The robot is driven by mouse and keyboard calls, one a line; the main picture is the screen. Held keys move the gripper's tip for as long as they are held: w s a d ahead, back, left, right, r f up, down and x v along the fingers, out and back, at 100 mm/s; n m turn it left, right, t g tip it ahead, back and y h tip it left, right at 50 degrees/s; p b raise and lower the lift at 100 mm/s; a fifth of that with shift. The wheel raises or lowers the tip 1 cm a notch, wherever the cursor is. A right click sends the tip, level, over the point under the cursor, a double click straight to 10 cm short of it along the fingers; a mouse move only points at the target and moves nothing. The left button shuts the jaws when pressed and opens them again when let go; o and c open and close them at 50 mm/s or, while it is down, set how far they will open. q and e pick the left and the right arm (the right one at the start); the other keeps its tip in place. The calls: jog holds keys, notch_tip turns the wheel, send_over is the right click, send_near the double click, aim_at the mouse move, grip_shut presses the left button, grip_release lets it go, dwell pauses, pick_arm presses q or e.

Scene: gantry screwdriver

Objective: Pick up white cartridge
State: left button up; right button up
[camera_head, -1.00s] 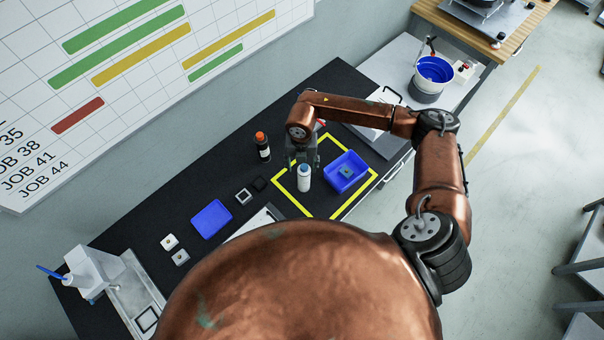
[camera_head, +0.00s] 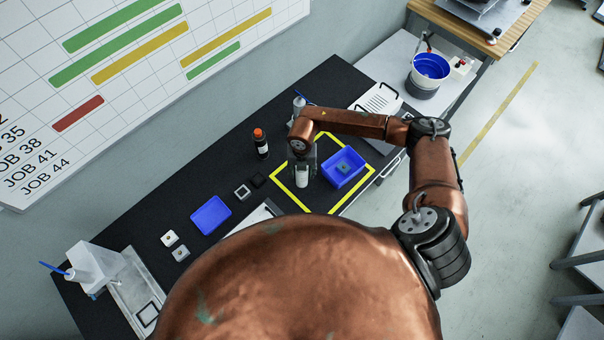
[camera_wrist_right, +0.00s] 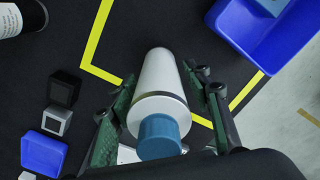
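The white cartridge (camera_head: 302,178) with a blue cap stands upright on the black bench, inside the yellow taped square. In the right wrist view the white cartridge (camera_wrist_right: 159,88) lies between the two fingers, its blue cap (camera_wrist_right: 159,136) towards the camera. My right gripper (camera_head: 302,166) is lowered around the cartridge, one finger on each side. It is open, with narrow gaps showing between the fingers (camera_wrist_right: 160,72) and the cartridge. My left gripper is out of view.
A blue bin (camera_head: 344,168) stands close right of the cartridge. A dark bottle with an orange cap (camera_head: 260,143) stands to the left. A blue tray (camera_head: 211,216) and small blocks (camera_head: 242,191) lie further left. A squeeze bottle (camera_head: 298,106) stands behind my right arm.

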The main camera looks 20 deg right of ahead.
grip_shut()
dwell(0.3)
jog(key=shift+w+r, duration=0.1)
